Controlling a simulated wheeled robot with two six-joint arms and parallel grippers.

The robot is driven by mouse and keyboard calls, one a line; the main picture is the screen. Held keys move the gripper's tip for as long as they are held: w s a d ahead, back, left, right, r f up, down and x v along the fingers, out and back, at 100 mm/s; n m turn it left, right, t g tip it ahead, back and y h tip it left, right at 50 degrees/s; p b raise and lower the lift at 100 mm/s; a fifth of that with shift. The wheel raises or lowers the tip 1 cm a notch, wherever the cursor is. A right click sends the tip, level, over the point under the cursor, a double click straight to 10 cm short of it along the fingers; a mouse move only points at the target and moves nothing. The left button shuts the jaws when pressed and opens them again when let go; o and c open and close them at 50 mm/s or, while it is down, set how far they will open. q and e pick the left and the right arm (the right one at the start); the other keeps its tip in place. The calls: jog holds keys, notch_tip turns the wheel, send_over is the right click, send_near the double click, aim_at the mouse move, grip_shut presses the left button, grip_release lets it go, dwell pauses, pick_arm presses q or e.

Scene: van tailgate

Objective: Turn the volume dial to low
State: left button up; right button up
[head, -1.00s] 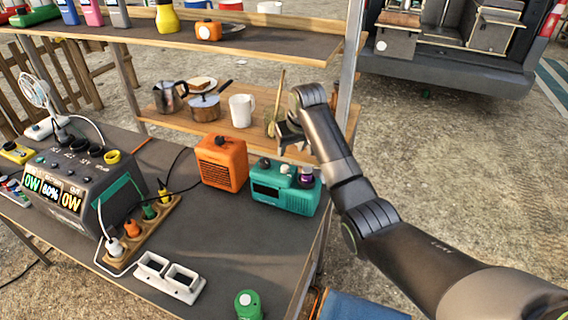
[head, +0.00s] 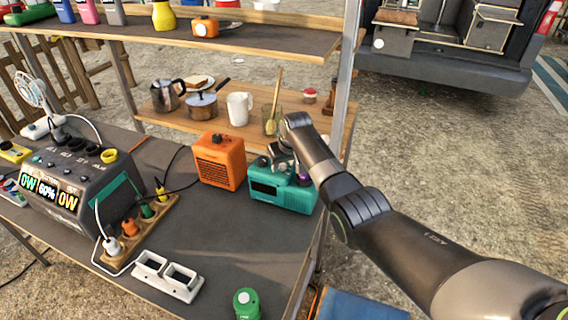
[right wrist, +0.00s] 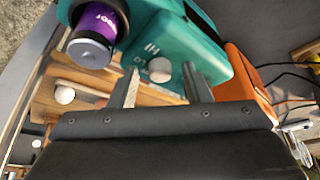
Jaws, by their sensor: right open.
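A teal radio (head: 284,197) stands at the right end of the dark table. In the right wrist view, its teal case (right wrist: 190,45) carries a pale round dial (right wrist: 160,71) with HI and LO lettering beside it. My right gripper (head: 284,160) is open above the radio's top. In the right wrist view, the fingers of my right gripper (right wrist: 160,84) are on either side of the dial; I cannot tell whether they touch it. In the head view the gripper hides the dial. My left gripper is not in view.
A purple-banded dark cylinder (right wrist: 97,32) is close beside the dial. An orange speaker box (head: 219,160) stands left of the radio. A shelf with a white mug (head: 239,108) and pots is behind.

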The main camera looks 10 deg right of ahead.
jog(key=shift+c, duration=0.3)
grip_shut()
